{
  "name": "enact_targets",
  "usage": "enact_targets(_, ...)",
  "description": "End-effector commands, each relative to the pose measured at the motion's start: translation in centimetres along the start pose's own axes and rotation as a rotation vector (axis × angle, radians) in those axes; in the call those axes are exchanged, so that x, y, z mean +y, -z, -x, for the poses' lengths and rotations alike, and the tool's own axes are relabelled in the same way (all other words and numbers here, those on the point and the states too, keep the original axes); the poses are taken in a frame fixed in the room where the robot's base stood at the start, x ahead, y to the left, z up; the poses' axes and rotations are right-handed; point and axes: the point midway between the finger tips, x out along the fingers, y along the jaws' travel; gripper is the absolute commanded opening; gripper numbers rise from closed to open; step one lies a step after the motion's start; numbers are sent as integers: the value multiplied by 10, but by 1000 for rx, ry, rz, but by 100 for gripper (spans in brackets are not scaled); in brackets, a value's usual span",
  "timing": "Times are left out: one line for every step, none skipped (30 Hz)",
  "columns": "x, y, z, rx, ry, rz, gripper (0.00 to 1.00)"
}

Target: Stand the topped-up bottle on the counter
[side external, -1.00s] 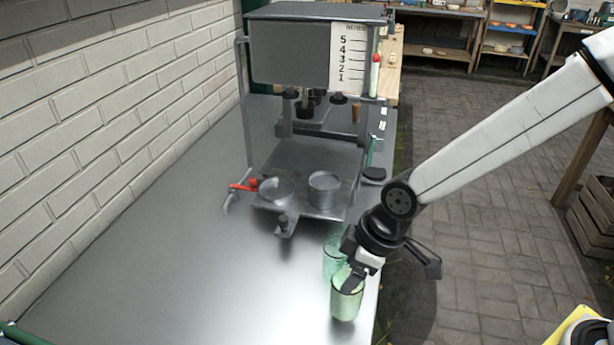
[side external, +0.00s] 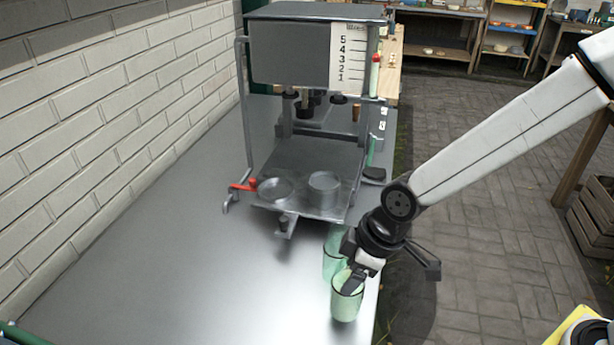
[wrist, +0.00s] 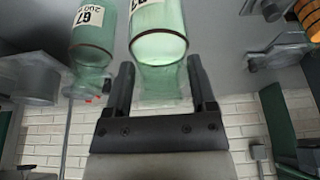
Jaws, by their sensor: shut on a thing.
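A green, see-through bottle (side external: 346,304) is held upright, or nearly so, near the right edge of the grey metal counter (side external: 215,285). My gripper (side external: 352,280) is shut on it near its top. In the wrist view the held bottle (wrist: 158,48) sits between my two fingers (wrist: 161,85), with part of a printed label showing. I cannot tell whether its base touches the counter. A second green bottle (side external: 332,262) stands just behind it, partly hidden by my gripper. This second bottle (wrist: 92,38) shows at the left in the wrist view, with a label reading 67.
A grey dispenser tank (side external: 300,50) with a litre scale stands behind on a frame. The counter's front left is clear. A brick wall (side external: 110,110) borders the left.

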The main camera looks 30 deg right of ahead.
Motion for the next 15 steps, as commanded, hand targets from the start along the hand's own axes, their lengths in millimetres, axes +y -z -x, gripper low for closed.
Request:
enact_targets(0,0,-1,1,0,0,0)
enact_targets(0,0,-2,1,0,0,0)
enact_targets(0,-1,-3,2,0,0,0)
enact_targets(0,-1,-4,2,-1,0,0)
enact_targets(0,-1,-5,2,-1,0,0)
enact_targets(0,-2,-6,2,-1,0,0)
enact_targets(0,-2,-7,1,-1,0,0)
enact_targets(0,-2,-8,1,-1,0,0)
enact_targets(0,-3,-8,1,-1,0,0)
enact_targets(0,-3,-9,1,-1,0,0)
enact_targets(0,-3,-9,1,-1,0,0)
enact_targets(0,-3,-9,1,-1,0,0)
enact_targets(0,-3,-9,1,-1,0,0)
enact_targets(0,-3,-9,1,-1,0,0)
enact_targets(0,-3,-9,1,-1,0,0)
